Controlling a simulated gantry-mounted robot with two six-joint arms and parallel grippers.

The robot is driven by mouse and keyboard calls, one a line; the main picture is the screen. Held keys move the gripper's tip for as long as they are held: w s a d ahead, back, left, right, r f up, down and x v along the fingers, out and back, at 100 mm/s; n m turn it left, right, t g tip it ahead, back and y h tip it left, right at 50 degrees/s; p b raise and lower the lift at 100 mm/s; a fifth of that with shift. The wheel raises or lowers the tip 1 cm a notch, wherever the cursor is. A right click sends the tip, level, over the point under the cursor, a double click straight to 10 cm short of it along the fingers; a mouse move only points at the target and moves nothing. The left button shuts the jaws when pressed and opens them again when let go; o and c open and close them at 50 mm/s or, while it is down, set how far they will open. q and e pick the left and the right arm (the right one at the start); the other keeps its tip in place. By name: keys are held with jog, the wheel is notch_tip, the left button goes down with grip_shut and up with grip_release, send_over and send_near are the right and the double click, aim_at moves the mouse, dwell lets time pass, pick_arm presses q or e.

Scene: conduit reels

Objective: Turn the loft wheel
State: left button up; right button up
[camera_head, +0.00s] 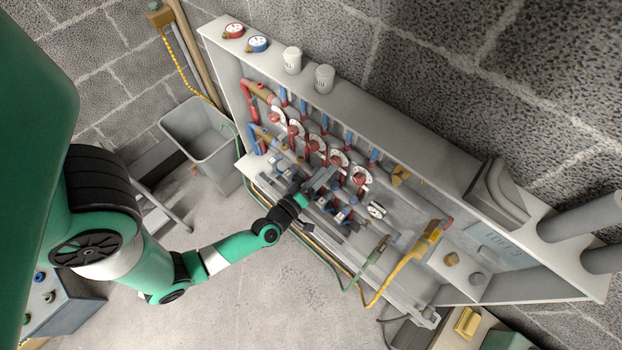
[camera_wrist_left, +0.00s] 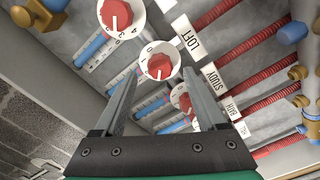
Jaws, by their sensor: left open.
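A red dial-like wheel with a white numbered ring, the loft wheel (camera_wrist_left: 160,67), lies between my left fingertips in the left wrist view. It lines up with the white LOFT tag (camera_wrist_left: 189,38). In the head view it appears to be the wheel (camera_head: 338,159) second from the right in the row. My left gripper (camera_head: 324,178) is open there, and in the left wrist view its two fingers (camera_wrist_left: 157,62) straddle the wheel. I cannot tell whether they touch it. My right gripper is not in view.
Neighbouring wheels (camera_wrist_left: 120,14) sit close on both sides, with red and blue pipes around. The open grey cabinet (camera_head: 430,135) has raised walls. Yellow (camera_head: 402,262) and green hoses hang at its front.

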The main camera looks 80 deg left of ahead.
pick_arm(q)
jog(key=p+v, duration=0.2)
jog(key=v, duration=0.6)
jog(key=shift+s+d, duration=0.2)
jog(key=shift+s, duration=0.15)
jog(key=shift+r, duration=0.1)
